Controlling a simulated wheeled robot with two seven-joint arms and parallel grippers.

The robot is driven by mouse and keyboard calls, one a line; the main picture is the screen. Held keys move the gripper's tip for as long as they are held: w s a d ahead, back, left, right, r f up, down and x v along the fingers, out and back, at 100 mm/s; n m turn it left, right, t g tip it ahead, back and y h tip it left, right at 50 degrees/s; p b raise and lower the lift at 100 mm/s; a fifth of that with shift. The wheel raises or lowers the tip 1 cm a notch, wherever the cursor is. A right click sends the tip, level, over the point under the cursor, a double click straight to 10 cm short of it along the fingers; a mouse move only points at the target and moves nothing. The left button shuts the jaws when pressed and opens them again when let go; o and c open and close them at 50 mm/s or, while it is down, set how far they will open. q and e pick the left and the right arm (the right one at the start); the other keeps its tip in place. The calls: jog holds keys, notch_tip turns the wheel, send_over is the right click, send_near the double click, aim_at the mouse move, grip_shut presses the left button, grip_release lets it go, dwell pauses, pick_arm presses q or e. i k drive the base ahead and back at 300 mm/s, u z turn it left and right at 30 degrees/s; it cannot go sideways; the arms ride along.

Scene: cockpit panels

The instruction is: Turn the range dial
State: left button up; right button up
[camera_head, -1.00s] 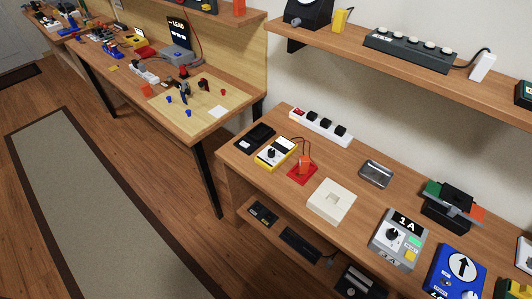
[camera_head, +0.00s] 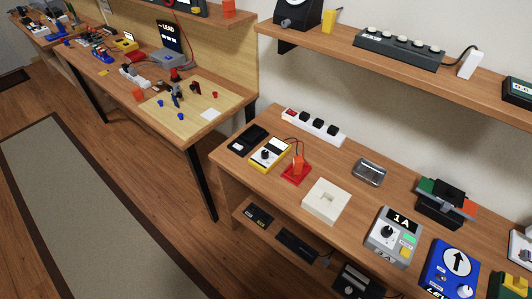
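A yellow-edged meter (camera_head: 269,154) with a white face and a black round dial (camera_head: 266,155) lies on the right-hand workbench, near its left end. A grey box (camera_head: 393,238) with a "1A" display, a black knob (camera_head: 388,231), and green and yellow buttons sits on the same bench further right. A blue box (camera_head: 448,267) with a white disc and a black arrow stands to its right. The frames do not show which of these carries the range dial. The dial markings are too small to read. Neither of my grippers is in view.
The bench (camera_head: 345,168) also holds a white power strip (camera_head: 313,127), a red stand (camera_head: 296,172), a cream block (camera_head: 326,201) and a metal tin (camera_head: 369,172). A shelf (camera_head: 400,75) runs above it. Wooden floor and a grey rug (camera_head: 80,210) lie left, clear of objects.

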aim_at(264, 154)
jog(key=k, duration=1.35)
jog(key=z, duration=0.85)
jog(key=i, duration=1.15)
jog(key=u, duration=0.1)
